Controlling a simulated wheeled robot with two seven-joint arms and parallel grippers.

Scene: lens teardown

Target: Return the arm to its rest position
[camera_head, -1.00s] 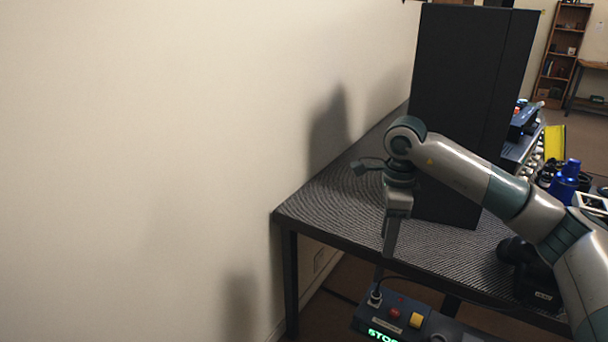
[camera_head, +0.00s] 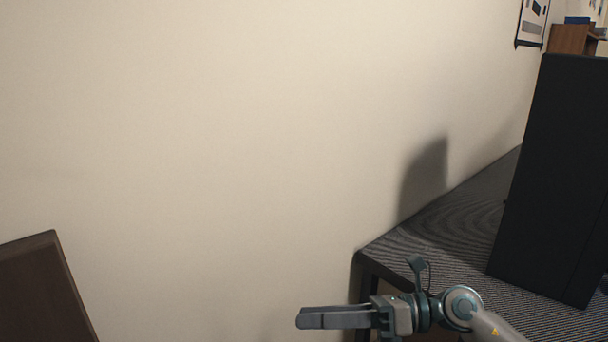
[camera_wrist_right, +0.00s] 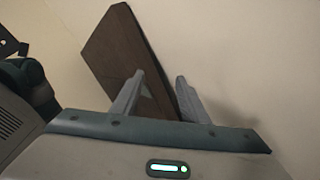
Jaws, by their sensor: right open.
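My right gripper (camera_head: 312,318) is at the bottom of the head view, pointing left, in front of the corner of a dark table. In the head view its fingers overlap each other. In the right wrist view its two fingers (camera_wrist_right: 158,88) stand apart with nothing between them that they touch. A brown panel shows behind the fingers there. My left gripper is in neither view.
A dark ribbed table (camera_head: 440,240) stands against the cream wall (camera_head: 230,130), with a tall black panel (camera_head: 555,180) on it. A brown wooden panel (camera_head: 40,295) is at the lower left; a brown panel also shows in the right wrist view (camera_wrist_right: 118,50). The space between is clear.

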